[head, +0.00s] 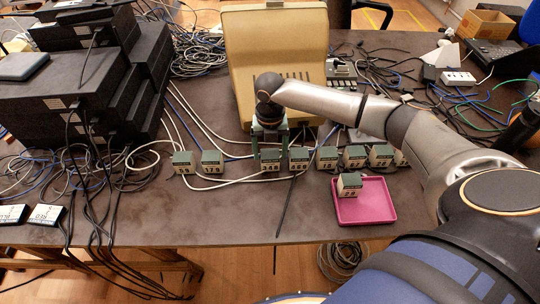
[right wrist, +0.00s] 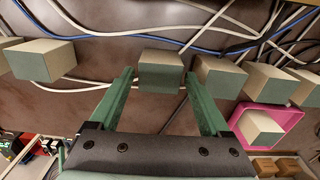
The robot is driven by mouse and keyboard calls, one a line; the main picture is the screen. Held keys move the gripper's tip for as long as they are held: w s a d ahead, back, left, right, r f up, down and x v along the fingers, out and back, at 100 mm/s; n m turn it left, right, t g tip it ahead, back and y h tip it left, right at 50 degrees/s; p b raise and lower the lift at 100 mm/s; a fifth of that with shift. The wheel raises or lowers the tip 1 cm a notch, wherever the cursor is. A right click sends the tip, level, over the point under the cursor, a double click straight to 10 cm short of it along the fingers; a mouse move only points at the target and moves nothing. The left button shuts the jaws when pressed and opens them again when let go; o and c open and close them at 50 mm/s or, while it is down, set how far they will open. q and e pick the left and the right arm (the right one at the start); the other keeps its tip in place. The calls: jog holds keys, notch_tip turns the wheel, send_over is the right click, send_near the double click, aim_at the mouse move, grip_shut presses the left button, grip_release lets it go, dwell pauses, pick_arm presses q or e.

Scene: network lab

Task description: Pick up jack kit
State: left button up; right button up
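The jack kits appear to be small beige boxes with green tops and printed labels, standing in a row across the table. My right gripper (head: 270,150) points down over one box (head: 270,164) in the middle of the row. In the right wrist view, the open right gripper (right wrist: 158,80) has its fingertips on either side of that box (right wrist: 160,68), with small gaps showing. Another box (head: 349,184) sits in a pink tray (head: 377,214) at the front; the tray also shows in the right wrist view (right wrist: 290,124). The printed labels are too small to read surely. My left gripper is out of view.
Neighbouring boxes stand left (head: 212,162) and right (head: 299,158) of the middle one. White and blue cables run behind and among them. A large beige case (head: 275,45) stands behind. Black equipment (head: 75,85) is stacked at left. The front left table is partly clear.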

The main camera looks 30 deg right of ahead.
aim_at(270, 154)
jog(key=c, duration=1.2)
jog(key=shift+r, duration=0.1)
jog(key=shift+w+r, duration=0.1)
jog(key=shift+r, duration=0.35)
notch_tip(270, 154, up, 2)
jog(key=shift+r, duration=0.25)
jog(key=s+a+r+p, duration=0.1)
jog(key=s+a+r, duration=0.6)
jog(key=s, duration=0.5)
notch_tip(270, 154, up, 2)
jog(key=shift+a+r, duration=0.25)
